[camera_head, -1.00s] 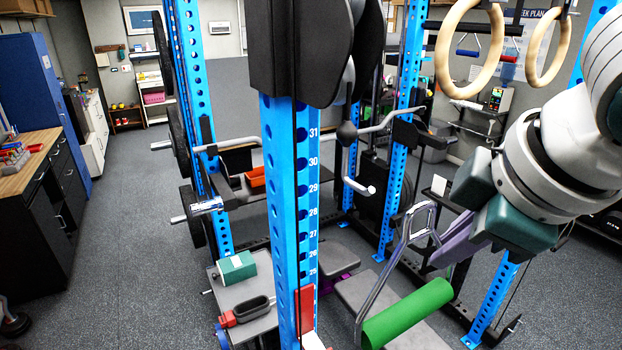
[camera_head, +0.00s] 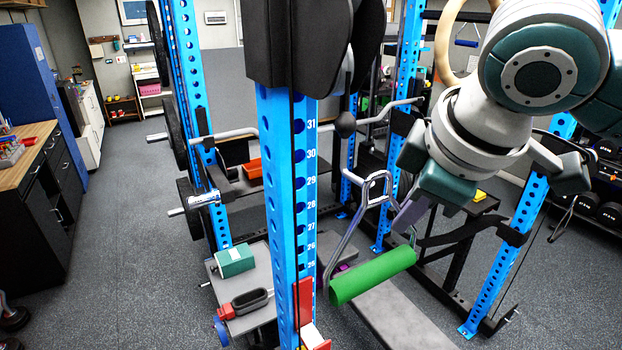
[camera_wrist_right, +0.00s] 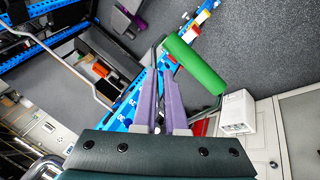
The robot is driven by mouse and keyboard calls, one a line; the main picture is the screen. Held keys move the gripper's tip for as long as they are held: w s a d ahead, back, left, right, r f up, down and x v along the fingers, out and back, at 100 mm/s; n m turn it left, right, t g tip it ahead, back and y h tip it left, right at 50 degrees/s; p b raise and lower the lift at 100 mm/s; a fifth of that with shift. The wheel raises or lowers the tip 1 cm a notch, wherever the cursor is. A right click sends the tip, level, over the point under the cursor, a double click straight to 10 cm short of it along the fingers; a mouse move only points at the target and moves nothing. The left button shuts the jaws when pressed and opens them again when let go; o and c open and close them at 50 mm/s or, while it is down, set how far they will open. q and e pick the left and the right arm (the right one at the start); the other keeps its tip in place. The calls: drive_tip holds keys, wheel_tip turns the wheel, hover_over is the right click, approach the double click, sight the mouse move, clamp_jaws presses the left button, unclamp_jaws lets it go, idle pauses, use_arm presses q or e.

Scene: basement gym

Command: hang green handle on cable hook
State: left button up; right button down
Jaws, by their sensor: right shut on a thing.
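The green handle (camera_head: 372,275) is a thick green grip on a bent grey metal frame with a loop at its top. It hangs tilted in the air, right of the near blue upright. My right gripper (camera_head: 408,216), with purple fingers, is shut on the handle's metal frame, above the green grip. In the right wrist view the green grip (camera_wrist_right: 196,64) lies beyond and right of the purple fingers (camera_wrist_right: 164,88). I cannot make out the cable hook with certainty in either view. My left gripper is not in view.
The near blue rack upright (camera_head: 287,220) stands just left of the handle, with a black padded part (camera_head: 293,45) above. A bench (camera_head: 393,318) lies below the handle. A grey platform (camera_head: 262,322) holds a green box (camera_head: 235,260). Open floor (camera_head: 130,230) lies left.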

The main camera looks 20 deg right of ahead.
drive_tip(key=shift+w+a+f, duration=0.1)
drive_tip(key=shift+w+a, duration=0.1)
drive_tip(key=shift+w, duration=1.5)
drive_tip(key=shift+w+f, duration=0.55)
drive_tip(key=shift+w, duration=0.1)
drive_tip(key=c, duration=0.9)
unclamp_jaws()
drive_tip(key=shift+s, duration=0.1)
